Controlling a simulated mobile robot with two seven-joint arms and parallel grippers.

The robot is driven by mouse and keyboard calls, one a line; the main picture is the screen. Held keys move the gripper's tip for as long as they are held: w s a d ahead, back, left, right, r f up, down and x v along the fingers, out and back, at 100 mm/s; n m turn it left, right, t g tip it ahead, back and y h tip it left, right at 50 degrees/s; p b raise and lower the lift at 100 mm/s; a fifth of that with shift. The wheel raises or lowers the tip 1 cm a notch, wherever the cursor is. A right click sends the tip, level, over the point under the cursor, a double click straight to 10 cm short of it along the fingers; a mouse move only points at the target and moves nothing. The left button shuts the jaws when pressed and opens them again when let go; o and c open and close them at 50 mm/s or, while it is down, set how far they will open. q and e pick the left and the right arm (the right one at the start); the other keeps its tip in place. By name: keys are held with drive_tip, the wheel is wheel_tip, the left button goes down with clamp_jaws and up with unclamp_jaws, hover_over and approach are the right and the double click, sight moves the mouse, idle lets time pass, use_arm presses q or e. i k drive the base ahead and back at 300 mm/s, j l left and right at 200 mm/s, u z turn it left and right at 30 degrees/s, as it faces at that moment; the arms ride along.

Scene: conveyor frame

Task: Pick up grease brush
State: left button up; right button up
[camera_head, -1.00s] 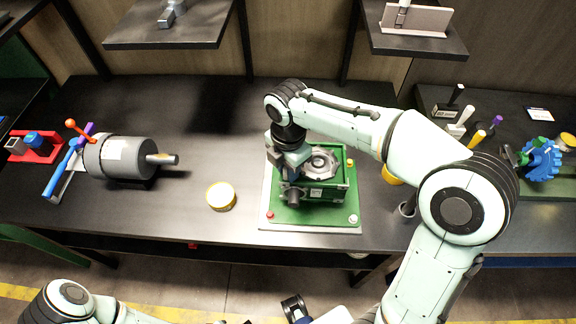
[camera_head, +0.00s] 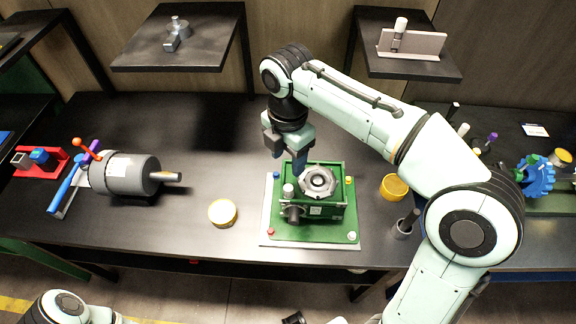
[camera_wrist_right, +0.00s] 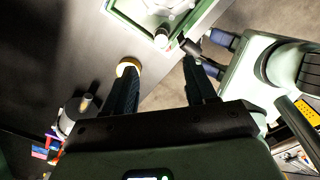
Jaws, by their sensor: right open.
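My right gripper (camera_head: 285,158) is open and empty above the back left part of the green gear housing (camera_head: 318,205). Its parted fingers show in the right wrist view (camera_wrist_right: 162,88), with nothing between them. I cannot tell for sure which thing is the grease brush. A small dark cup (camera_head: 404,228) with a handle sticking out stands right of the housing. Several upright handles, one of them purple-topped (camera_head: 491,138), stand at the right, partly hidden by my right arm. My left gripper shows in the right wrist view (camera_wrist_right: 213,54), its fingers apart and empty.
A yellow-rimmed tin (camera_head: 222,213) sits left of the housing, a yellow one (camera_head: 394,187) to its right. A grey motor (camera_head: 125,174) and blue-handled tool (camera_head: 66,188) lie at the left. Shelves (camera_head: 180,52) overhang the back. The table behind the tin is clear.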

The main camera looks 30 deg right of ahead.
sight(415, 214)
drive_tip(key=k, duration=1)
